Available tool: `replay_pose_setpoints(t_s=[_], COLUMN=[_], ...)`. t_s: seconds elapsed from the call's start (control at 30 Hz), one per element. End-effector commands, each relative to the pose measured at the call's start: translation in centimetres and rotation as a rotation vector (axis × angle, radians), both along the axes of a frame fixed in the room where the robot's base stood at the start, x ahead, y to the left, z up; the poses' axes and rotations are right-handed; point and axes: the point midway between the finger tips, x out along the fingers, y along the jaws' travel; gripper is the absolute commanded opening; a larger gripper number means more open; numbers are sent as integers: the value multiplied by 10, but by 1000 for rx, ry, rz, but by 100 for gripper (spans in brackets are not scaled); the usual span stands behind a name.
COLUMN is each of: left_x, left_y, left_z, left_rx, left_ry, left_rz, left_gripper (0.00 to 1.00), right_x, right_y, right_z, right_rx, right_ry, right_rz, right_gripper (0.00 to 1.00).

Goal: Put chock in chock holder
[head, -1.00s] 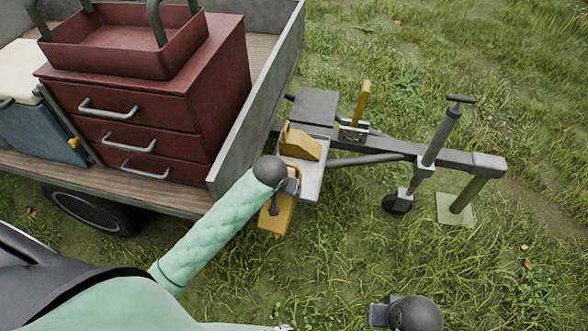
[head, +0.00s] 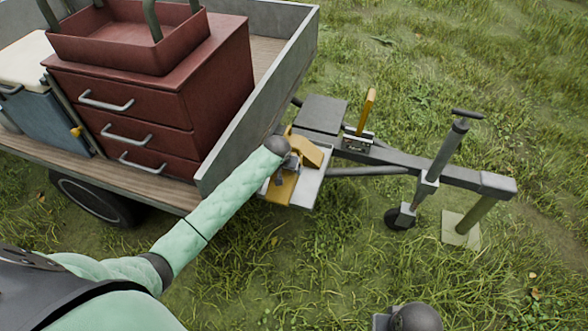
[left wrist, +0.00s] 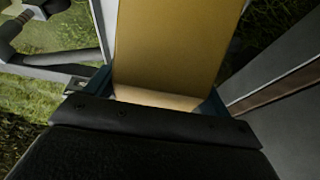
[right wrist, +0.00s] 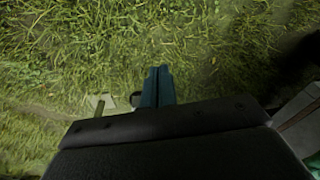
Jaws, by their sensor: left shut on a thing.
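A yellow chock (head: 285,189) is gripped by my left gripper (left wrist: 160,96) and fills the upper middle of the left wrist view (left wrist: 178,45). In the head view it is over the near left part of the light grey chock holder (head: 309,188) on the trailer's drawbar. I cannot tell whether it touches the holder. A second yellow chock (head: 306,152) sits at the holder's back. My left wrist partly hides the held chock. My right gripper (right wrist: 158,85) is shut and empty above the grass in the right wrist view.
The trailer's grey side wall (head: 262,98) stands close to the left of the holder. A red drawer cabinet (head: 190,95) is on the trailer bed. The drawbar (head: 440,170) with a jockey wheel (head: 400,217) runs right. Open grass lies in front.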

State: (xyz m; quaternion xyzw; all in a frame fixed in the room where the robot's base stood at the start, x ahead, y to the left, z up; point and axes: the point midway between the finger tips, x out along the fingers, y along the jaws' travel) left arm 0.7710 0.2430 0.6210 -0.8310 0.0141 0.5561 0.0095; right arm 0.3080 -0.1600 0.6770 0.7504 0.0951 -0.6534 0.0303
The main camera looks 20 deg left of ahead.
Motion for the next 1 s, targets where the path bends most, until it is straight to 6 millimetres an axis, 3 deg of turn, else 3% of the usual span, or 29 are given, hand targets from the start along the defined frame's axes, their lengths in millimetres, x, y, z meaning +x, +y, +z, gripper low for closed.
replay_pose_setpoints(t_s=[0.2,0.4,0.63,0.7,0.8,1.0], left_x=[38,58,61,61,61,61], left_y=[-7,-10,-11,-11,-11,-11], left_z=[-20,-33,-46,-56,-68,-77], left_rx=[0,0,0,0,0,0], left_ry=[0,-1,0,2,1,-1], left_rz=[1,0,-1,-1,0,0], left_gripper=[41,41,41,41,41,41], right_x=[6,9,10,11,13,14], right_y=[2,2,2,1,1,2], right_z=[-21,-33,-40,-58,-70,-78], right_rx=[-2,-3,-5,-10,-12,-12], right_ry=[3,1,-3,6,7,7], right_rz=[0,1,1,1,1,1], right_gripper=[0,0,0,0,0,0])
